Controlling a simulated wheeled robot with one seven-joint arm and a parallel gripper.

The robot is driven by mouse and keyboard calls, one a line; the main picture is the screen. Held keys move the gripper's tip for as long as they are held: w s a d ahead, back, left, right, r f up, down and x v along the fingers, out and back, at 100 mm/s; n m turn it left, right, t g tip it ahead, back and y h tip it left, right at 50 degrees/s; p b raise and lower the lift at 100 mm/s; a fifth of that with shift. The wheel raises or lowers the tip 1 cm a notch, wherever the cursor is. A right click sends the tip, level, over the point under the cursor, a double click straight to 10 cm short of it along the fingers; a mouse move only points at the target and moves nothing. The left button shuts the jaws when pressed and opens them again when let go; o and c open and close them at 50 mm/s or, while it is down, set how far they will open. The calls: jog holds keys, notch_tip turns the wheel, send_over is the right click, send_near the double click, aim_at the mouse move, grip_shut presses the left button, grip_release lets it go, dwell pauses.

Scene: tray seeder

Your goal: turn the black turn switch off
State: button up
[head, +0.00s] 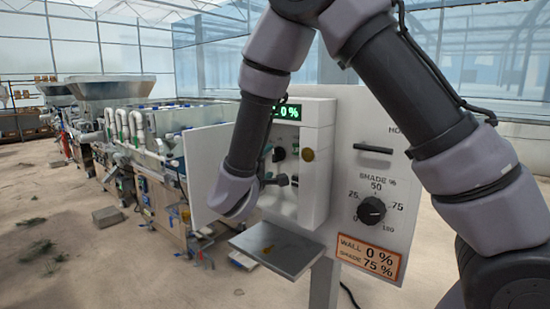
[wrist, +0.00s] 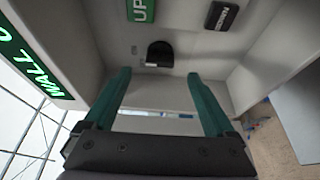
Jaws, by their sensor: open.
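A black turn switch (wrist: 159,54) sits on the pale inner face of the control box, between and beyond my fingertips in the wrist view. A small black knob in the open box, probably the same switch, shows in the head view (head: 279,154). Its pointing direction is too small to read. My gripper (wrist: 158,76) is open, with two green fingers and nothing between them. In the head view my gripper (head: 275,181) is in front of the box opening, partly hidden by my arm.
The box door (head: 205,170) stands open at left. A metal shelf (head: 277,249) juts out below. A black SHADE % dial (head: 372,210) is on the right panel. A display (head: 287,112) reads 0 %.

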aim_at(274, 155)
jog(key=x, duration=0.6)
jog(key=shift+w+d, duration=0.15)
jog(key=shift+w, duration=0.05)
jog(key=shift+c, duration=0.3)
jog(key=c, duration=1.3)
jog(key=shift+n, duration=0.4)
jog(key=n, duration=0.1)
jog(key=n+g, duration=0.1)
jog(key=n, duration=0.1)
jog(key=n+g, duration=0.1)
jog(key=shift+r, duration=0.25)
jog(key=n+g, duration=0.1)
jog(key=n+h, duration=0.1)
jog(key=n, duration=0.1)
jog(key=n+g, duration=0.1)
jog(key=shift+w+a+r+n+g+h, duration=0.1)
jog(key=shift+a+r+n+g+h, duration=0.05)
jog(key=shift+a+n+g+h, duration=0.15)
